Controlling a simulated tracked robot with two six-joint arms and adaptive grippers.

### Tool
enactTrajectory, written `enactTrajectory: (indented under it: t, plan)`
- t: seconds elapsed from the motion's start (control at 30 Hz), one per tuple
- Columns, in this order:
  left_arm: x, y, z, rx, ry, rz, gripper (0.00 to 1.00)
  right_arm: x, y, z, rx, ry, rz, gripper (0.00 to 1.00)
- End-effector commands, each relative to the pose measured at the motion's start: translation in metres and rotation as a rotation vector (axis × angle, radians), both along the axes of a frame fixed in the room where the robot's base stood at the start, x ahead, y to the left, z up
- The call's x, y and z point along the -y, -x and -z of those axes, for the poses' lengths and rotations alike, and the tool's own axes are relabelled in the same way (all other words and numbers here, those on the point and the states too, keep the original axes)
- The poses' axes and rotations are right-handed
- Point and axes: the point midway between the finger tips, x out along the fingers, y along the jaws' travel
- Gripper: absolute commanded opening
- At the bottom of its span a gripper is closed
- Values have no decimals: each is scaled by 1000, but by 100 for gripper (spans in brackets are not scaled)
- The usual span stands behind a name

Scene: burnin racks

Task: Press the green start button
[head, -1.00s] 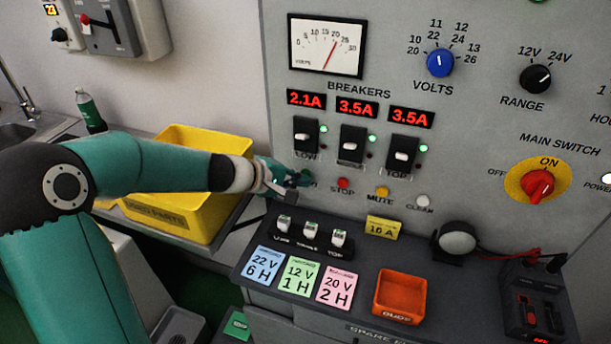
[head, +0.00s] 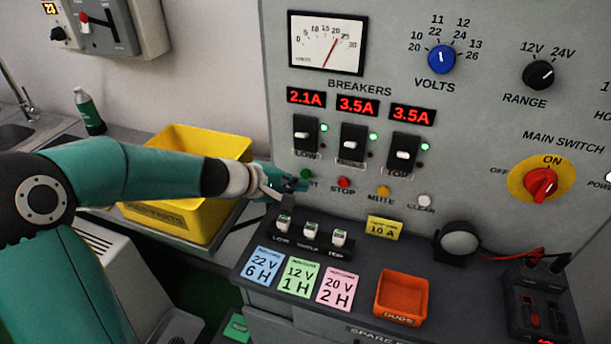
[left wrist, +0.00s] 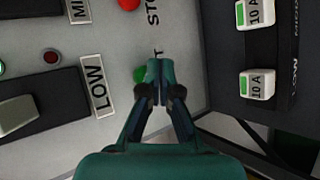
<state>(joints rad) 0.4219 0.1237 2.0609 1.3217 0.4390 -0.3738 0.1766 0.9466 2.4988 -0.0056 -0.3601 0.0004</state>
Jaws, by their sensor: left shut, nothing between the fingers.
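The green start button (head: 306,174) is on the grey panel, left of the red stop button (head: 343,183). My left gripper (head: 298,184) is shut and empty, with its fingertips just below and left of the green button in the head view. In the left wrist view the shut fingertips (left wrist: 160,75) partly cover the green button (left wrist: 140,76), which shows at their left edge. I cannot tell whether the fingers touch the button or the panel. My right gripper is not in view.
A yellow bin (head: 185,210) stands beneath my left forearm. Breaker switches (head: 306,136) sit above the button row. A shelf below holds small fuses (head: 310,230), coloured cards (head: 299,277) and an orange tray (head: 401,296).

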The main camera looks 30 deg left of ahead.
Motion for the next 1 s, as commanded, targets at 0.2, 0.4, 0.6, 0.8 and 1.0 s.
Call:
enactTrajectory:
  t: [0.2,0.4,0.6,0.8,1.0]
  plan:
    - [4,16,2,2,-1,-1,0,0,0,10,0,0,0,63]
    - [9,36,1,1,0,0,0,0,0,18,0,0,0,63]
    - [12,47,1,0,0,1,0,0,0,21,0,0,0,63]
    - [12,48,0,0,0,1,0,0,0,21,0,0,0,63]
    - [12,48,0,0,0,1,0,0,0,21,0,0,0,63]
